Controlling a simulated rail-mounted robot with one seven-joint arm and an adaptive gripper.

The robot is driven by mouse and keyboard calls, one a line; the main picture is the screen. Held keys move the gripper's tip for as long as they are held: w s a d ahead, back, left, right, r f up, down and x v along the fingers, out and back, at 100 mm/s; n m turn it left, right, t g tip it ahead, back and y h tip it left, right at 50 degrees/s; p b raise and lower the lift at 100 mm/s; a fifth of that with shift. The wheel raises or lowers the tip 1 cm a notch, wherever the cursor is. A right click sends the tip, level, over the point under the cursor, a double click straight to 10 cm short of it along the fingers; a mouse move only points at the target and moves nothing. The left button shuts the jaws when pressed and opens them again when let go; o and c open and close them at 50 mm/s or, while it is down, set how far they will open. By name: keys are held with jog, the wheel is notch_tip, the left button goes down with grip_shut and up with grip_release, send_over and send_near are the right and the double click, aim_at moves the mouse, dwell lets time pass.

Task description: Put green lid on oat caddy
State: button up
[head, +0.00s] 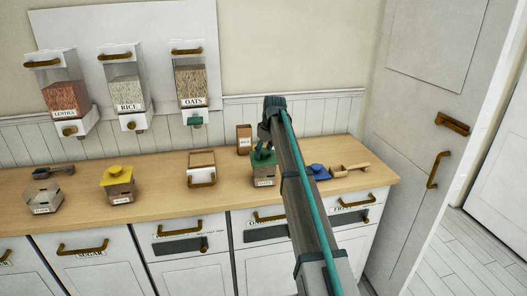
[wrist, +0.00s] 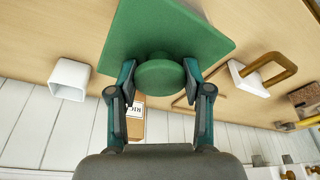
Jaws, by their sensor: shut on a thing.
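The green lid (wrist: 165,40) is a flat square plate with a round knob, and it fills the top middle of the wrist view. My gripper (wrist: 159,78) is shut on the knob from both sides. In the head view the green lid (head: 263,158) shows at my gripper (head: 264,147), partly hidden by my arm. A small caddy (head: 264,180) with a white label stands directly below the lid, and its label is too small to read. I cannot tell whether the lid touches its rim. The lid hides the caddy in the wrist view.
A yellow-lidded caddy (head: 120,177), an open caddy (head: 43,198) and a white handled container (head: 201,170) stand left. A blue lid (head: 319,171) and a wooden scoop (head: 350,169) lie right. A brown box (head: 244,138) stands behind. The oats dispenser (head: 190,85) hangs on the wall.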

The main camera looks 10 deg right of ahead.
jog(key=shift+f, duration=0.3)
dwell(0.6)
jog(key=o, duration=1.3)
jog(key=shift+r, duration=0.15)
jog(key=shift+r+p, duration=1.85)
jog(key=shift+r, duration=1.55)
